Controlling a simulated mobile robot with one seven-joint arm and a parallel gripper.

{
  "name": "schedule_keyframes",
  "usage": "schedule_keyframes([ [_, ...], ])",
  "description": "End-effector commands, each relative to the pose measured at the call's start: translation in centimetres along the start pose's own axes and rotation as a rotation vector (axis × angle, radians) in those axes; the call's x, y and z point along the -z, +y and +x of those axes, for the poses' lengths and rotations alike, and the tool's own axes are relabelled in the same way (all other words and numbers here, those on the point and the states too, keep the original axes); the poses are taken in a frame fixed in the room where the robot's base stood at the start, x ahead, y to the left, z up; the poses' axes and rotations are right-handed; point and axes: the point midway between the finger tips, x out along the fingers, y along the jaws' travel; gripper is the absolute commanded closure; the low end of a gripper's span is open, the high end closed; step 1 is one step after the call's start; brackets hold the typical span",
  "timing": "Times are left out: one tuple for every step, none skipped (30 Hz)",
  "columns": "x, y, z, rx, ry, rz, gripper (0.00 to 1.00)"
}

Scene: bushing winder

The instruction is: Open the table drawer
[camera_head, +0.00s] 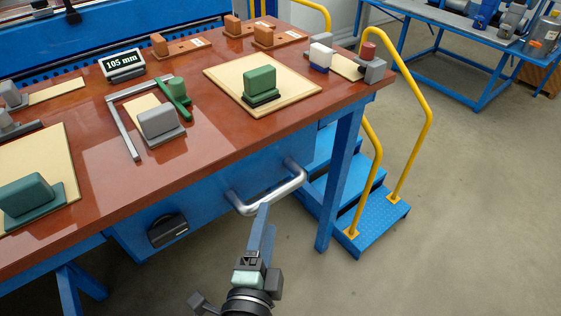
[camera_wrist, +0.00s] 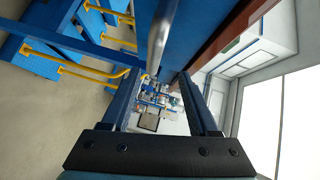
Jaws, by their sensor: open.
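The table drawer (camera_head: 215,185) is a blue front under the red-brown tabletop and looks closed. Its silver bar handle (camera_head: 272,192) stands out from the front. My gripper (camera_head: 263,212) is at the handle's near side, with a blue finger overlapping the bar in the head view. In the wrist view, my gripper (camera_wrist: 160,76) has its two blue fingers spread apart. The silver handle (camera_wrist: 158,38) appears at the top, its lower end between the fingertips. I cannot tell whether a finger touches the bar.
The tabletop (camera_head: 100,185) carries blocks, boards and a "105 mm" display (camera_head: 122,65). A black latch-like part (camera_head: 168,230) is on the blue front, left of the handle. A blue table leg (camera_head: 340,180) and blue steps with yellow rails (camera_head: 425,115) stand to the right. The near floor is clear.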

Motion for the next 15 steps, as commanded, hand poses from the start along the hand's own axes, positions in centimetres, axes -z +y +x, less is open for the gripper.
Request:
schedule_keyframes([
  [0.0,-0.2,-0.5,-0.016,-0.005,0.017,0.39],
  [-0.1,0.0,-0.7,-0.022,-0.006,0.027,0.39],
  [-0.1,0.2,-0.8,-0.027,-0.006,0.036,0.39],
  [-0.2,0.4,-0.9,-0.030,-0.007,0.042,0.39],
  [-0.2,0.5,-0.8,-0.032,-0.007,0.046,0.39],
  [-0.2,0.6,-0.7,-0.033,-0.007,0.048,0.39],
  [-0.2,0.6,-0.5,-0.033,-0.007,0.049,0.39],
  [-0.2,0.6,-0.2,-0.032,-0.007,0.049,0.39],
  [-0.2,0.6,0.2,-0.031,-0.007,0.049,0.39],
  [-0.2,0.6,0.6,-0.032,-0.007,0.049,0.39],
  [-0.2,0.5,1.0,-0.030,-0.007,0.049,0.39],
  [-0.2,0.5,1.6,-0.031,-0.006,0.050,0.39],
  [-0.2,0.5,2.2,-0.030,-0.006,0.051,0.39],
  [-0.2,0.5,2.7,-0.031,-0.007,0.050,0.39],
  [-0.3,0.5,3.5,-0.030,-0.007,0.050,0.39],
])
